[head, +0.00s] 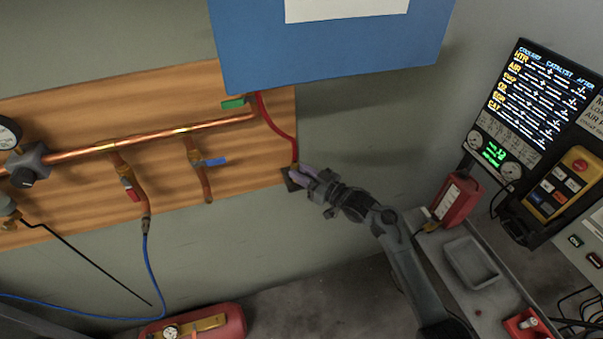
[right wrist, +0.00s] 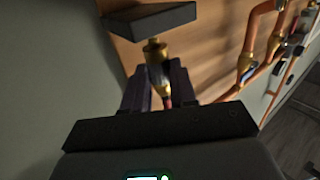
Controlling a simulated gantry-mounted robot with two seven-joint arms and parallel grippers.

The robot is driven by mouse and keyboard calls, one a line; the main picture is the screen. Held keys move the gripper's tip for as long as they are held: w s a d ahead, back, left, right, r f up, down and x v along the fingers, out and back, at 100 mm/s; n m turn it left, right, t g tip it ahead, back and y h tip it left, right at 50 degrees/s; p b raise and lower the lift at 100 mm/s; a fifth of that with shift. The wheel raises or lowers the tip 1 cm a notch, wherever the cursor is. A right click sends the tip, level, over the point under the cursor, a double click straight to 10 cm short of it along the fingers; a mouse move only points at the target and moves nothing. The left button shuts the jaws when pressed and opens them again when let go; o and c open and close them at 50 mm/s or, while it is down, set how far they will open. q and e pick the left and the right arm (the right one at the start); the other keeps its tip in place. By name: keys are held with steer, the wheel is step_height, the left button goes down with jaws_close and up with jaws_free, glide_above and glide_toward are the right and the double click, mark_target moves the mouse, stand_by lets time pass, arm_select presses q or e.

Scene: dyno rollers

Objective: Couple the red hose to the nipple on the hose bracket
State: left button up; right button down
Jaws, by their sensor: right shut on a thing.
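The red hose (head: 282,130) hangs from beside the green-handled valve at the end of the copper pipe and curves down to my right gripper (head: 303,177). My right gripper is shut on its lower end, at the small dark hose bracket (head: 291,183) on the board's lower right corner. In the right wrist view, brass fittings (right wrist: 155,52) stand in line between the dark bracket (right wrist: 150,20) and my fingers (right wrist: 158,88). A bit of red hose (right wrist: 167,102) shows between the fingers. I cannot tell whether the hose is seated on the nipple. My left gripper is out of view.
The wooden board (head: 245,160) carries the copper pipe (head: 90,148) with branch valves. A blue hose (head: 150,265) hangs from one branch. A blue panel (head: 330,50) overhangs the red hose. A bench with a grey tray (head: 472,262) and red can (head: 457,200) stands right.

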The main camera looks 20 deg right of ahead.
steer(key=shift+f, duration=0.55)
steer(key=c, duration=0.8)
jaws_free()
